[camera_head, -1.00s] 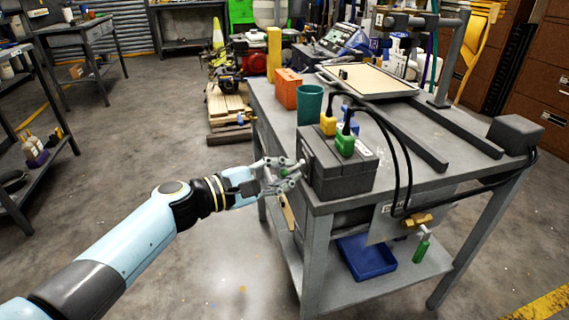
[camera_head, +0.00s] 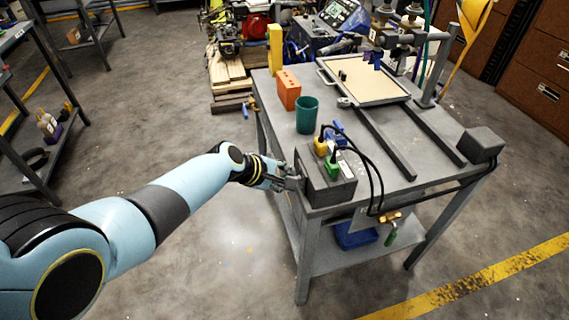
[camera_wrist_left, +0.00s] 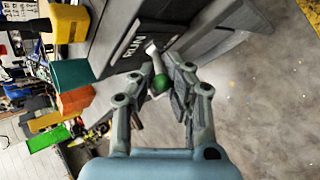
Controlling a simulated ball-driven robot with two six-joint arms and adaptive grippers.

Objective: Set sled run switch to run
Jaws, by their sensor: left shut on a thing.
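The sled run switch is a light lever with a green ball knob (camera_wrist_left: 160,84) in the left wrist view. It comes out of the side of the dark grey control box (camera_head: 325,185), beside a white RUN label (camera_wrist_left: 133,48). My left gripper (camera_head: 290,182) is at the box's left side in the head view. In the left wrist view its two fingers (camera_wrist_left: 164,70) stand either side of the lever and knob, shut on it. In the head view the gripper hides the knob. My right gripper is not in view.
The box stands on the near left corner of a grey workbench (camera_head: 430,180). A teal cup (camera_head: 307,115) and orange block (camera_head: 288,92) stand behind. Floor left of the bench is clear.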

